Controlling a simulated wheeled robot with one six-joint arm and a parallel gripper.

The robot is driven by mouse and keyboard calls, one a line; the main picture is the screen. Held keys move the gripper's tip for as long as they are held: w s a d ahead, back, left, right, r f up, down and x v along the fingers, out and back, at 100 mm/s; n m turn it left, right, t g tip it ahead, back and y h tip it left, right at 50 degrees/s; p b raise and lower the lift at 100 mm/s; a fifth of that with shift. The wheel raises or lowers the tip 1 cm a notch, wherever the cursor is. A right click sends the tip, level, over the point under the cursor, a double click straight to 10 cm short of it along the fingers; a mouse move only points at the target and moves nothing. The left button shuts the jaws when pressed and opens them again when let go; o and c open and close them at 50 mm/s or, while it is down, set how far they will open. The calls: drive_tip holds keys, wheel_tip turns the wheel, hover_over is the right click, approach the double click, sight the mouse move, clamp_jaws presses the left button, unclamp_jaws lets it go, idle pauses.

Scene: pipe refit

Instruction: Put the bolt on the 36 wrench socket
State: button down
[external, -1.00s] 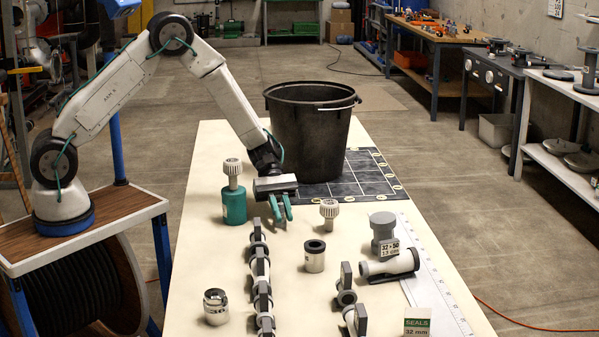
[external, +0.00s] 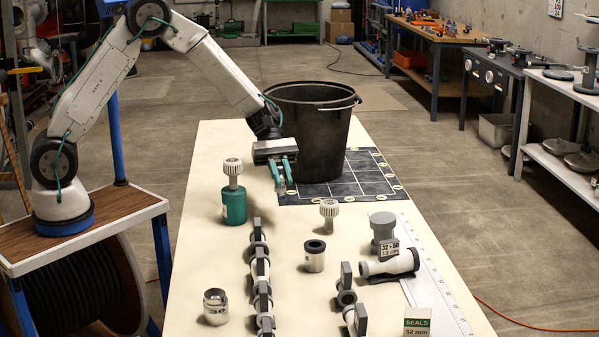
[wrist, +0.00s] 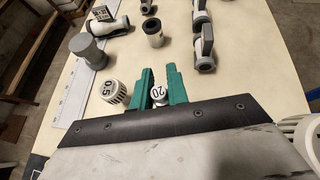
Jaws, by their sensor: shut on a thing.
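My gripper (external: 283,177) has green fingers and hangs above the table, in front of the black bucket and near the dark grid mat. In the wrist view its fingers (wrist: 160,88) close around a small pale piece marked "20" (wrist: 159,93), which may be the bolt; most of it is hidden. A short pale cylinder with a black top (external: 314,256) stands mid-table, also in the wrist view (wrist: 154,34). A silvery open-topped cylinder (external: 216,307) stands at the front left. I cannot read 36 on either, so cannot tell which is the socket.
A green canister with a white knob (external: 234,205) stands left of my gripper, and a white ribbed knob marked "0.5" (external: 329,213) stands to the right. A row of pipe fittings (external: 260,265) runs down the table. A black bucket (external: 309,130) is behind.

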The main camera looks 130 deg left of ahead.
drive_tip(key=w+d+r+m+g+h, duration=0.15)
drive_tip(key=w+d, duration=0.25)
drive_tip(key=d, duration=0.5)
drive_tip(key=w+d+r+m+g+h, duration=0.1)
drive_tip(key=w+d+m+g+h, duration=0.2)
drive_tip(key=d, duration=0.7)
drive_tip(key=s+d+f+m+g, duration=0.1)
drive_tip(key=s+d+m+g, duration=0.15)
drive_tip(key=d, duration=0.75)
drive_tip(key=s+d+m+g, duration=0.2)
drive_tip(key=s+d, duration=0.2)
drive_tip(key=d, duration=0.7)
hover_over(210, 297)
drive_tip(key=shift+s+f+m+h, duration=0.15)
drive_tip(key=shift+f+m+h, duration=0.2)
drive_tip(key=shift+f, duration=2.1)
